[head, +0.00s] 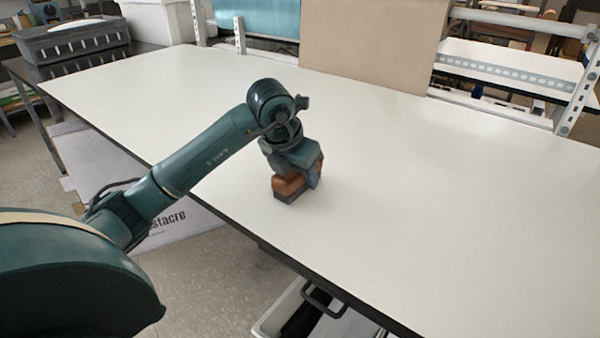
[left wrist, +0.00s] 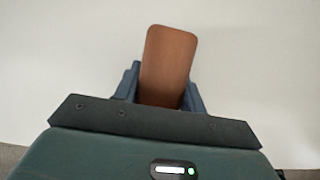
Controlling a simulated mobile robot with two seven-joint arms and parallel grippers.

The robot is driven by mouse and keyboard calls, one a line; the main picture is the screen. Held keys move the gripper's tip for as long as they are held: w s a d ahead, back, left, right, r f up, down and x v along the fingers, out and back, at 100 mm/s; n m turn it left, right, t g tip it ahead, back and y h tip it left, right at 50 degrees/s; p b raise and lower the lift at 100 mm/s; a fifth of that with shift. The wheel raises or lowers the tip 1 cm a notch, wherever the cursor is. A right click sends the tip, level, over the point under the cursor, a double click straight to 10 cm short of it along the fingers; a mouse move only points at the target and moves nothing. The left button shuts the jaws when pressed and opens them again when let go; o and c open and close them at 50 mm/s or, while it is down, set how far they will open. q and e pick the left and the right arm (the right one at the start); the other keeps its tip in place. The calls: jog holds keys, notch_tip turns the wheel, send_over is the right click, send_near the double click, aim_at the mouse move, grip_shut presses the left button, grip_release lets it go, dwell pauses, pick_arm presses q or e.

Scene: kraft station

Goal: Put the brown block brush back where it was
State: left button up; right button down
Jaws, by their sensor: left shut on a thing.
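The brown block brush (head: 287,186) has a brown body with a dark underside. It is at the near left part of the white table (head: 420,190), upright with its dark side down, at or just above the surface; I cannot tell if it touches. My left gripper (head: 312,176) points down over the brush and is shut on it. In the left wrist view the brush's brown top (left wrist: 168,55) stands out between the two blue-grey fingers (left wrist: 160,95). Part of the brush is hidden by the gripper. My right gripper is in neither view.
The tabletop around the brush is bare. A grey crate (head: 75,42) stands at the far left corner. A large cardboard panel (head: 375,45) stands along the back edge. A white bin (head: 280,315) is on the floor below the near edge.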

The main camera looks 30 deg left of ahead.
pick_arm(q)
jog(key=shift+f, duration=0.2)
jog(key=o, duration=0.9)
jog(key=shift+r, duration=0.1)
jog(key=shift+r, duration=0.2)
jog(key=shift+s+r, duration=0.15)
jog(key=shift+r, duration=0.2)
jog(key=v, duration=1.1)
jog(key=shift+r, duration=0.1)
jog(key=shift+s, duration=0.1)
